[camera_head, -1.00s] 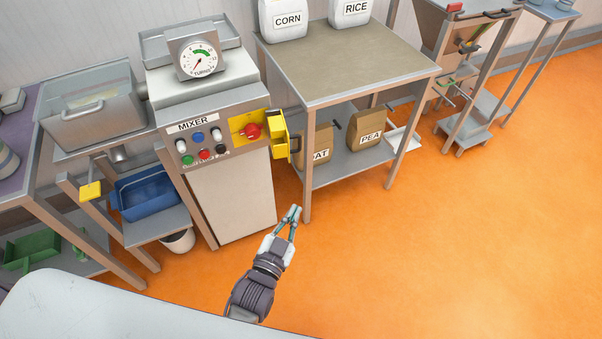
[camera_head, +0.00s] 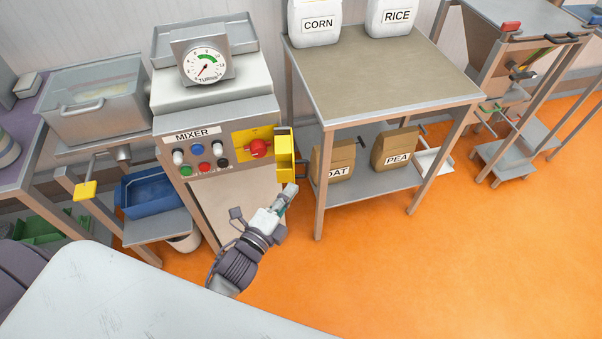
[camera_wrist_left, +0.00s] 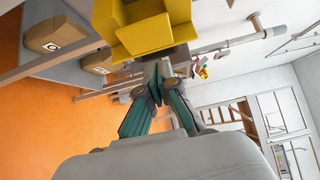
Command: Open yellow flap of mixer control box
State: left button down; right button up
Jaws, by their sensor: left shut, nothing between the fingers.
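The mixer control box (camera_head: 214,160) is the grey panel labelled MIXER, with several knobs and buttons. Its yellow flap (camera_head: 284,153) stands swung out at the right edge of the panel, baring the yellow plate with a red knob (camera_head: 259,148). In the left wrist view the flap (camera_wrist_left: 150,30) fills the top middle, just beyond the fingertips. My left gripper (camera_head: 290,190) is shut and empty, just below the flap; its fingers also show in the left wrist view (camera_wrist_left: 158,85). I cannot tell whether they touch the flap. My right gripper is out of view.
A table (camera_head: 385,80) with CORN and RICE containers stands right of the mixer, with OAT and PEA bags on its lower shelf. Its front leg (camera_head: 323,195) is close to my left gripper. A blue bin (camera_head: 150,193) is at the left. Orange floor lies open at the front right.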

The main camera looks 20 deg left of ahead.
aim_at(306, 169)
pick_arm(q)
jog(key=w, duration=0.2)
jog(key=w+d, duration=0.1)
jog(key=w, duration=0.1)
jog(key=shift+w+r, duration=0.1)
jog(key=shift+w, duration=0.5)
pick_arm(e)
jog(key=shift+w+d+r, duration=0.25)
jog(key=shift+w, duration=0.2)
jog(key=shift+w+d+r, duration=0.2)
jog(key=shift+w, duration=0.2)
pick_arm(q)
jog(key=shift+w+d, duration=0.1)
